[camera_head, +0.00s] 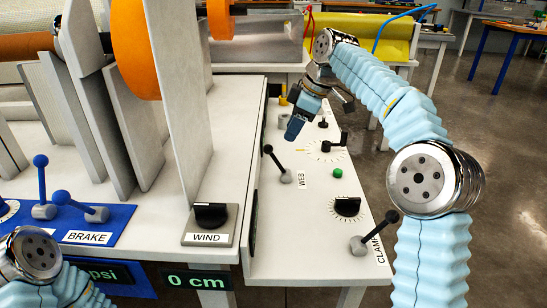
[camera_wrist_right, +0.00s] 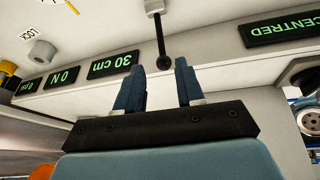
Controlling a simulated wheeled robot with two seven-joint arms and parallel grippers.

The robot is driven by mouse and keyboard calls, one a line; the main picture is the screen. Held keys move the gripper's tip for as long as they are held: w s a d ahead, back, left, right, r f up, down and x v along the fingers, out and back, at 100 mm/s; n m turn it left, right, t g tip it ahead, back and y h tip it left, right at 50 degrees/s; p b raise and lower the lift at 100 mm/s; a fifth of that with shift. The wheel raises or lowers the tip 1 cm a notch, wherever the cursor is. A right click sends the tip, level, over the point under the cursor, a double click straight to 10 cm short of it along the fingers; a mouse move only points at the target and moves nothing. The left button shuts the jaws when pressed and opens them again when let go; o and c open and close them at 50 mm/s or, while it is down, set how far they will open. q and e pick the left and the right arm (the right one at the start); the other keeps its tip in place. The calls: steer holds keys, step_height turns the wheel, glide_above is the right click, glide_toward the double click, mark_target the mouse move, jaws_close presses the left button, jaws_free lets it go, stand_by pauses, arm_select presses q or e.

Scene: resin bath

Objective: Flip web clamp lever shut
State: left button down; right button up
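Two black ball-knob levers stand on the white side panel in the head view. One, the WEB lever (camera_head: 276,160), leans up-left from its grey hub beside the WEB label (camera_head: 301,180). The other, the CLAMP lever (camera_head: 377,229), leans up-right from its hub beside the CLAMP label (camera_head: 379,250). My right gripper (camera_head: 295,126) is over the panel's far part, beyond both levers and touching neither. In the right wrist view its blue fingers (camera_wrist_right: 159,80) are apart and empty. A black lever knob (camera_wrist_right: 166,62) shows beyond them; which lever it is, I cannot tell. My left gripper is out of view.
The panel also holds a black dial (camera_head: 347,207), a green button (camera_head: 338,173) and a black selector (camera_head: 333,144). A WIND knob (camera_head: 210,215) and blue BRAKE levers (camera_head: 80,207) are to the left. A tall grey plate (camera_head: 182,95) stands left of the panel.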

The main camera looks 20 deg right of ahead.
mark_target(275, 161)
steer(key=b+x, duration=0.2)
steer(key=x, duration=1)
steer(key=shift+f, duration=0.25)
steer(key=shift+c, duration=0.3)
jaws_close()
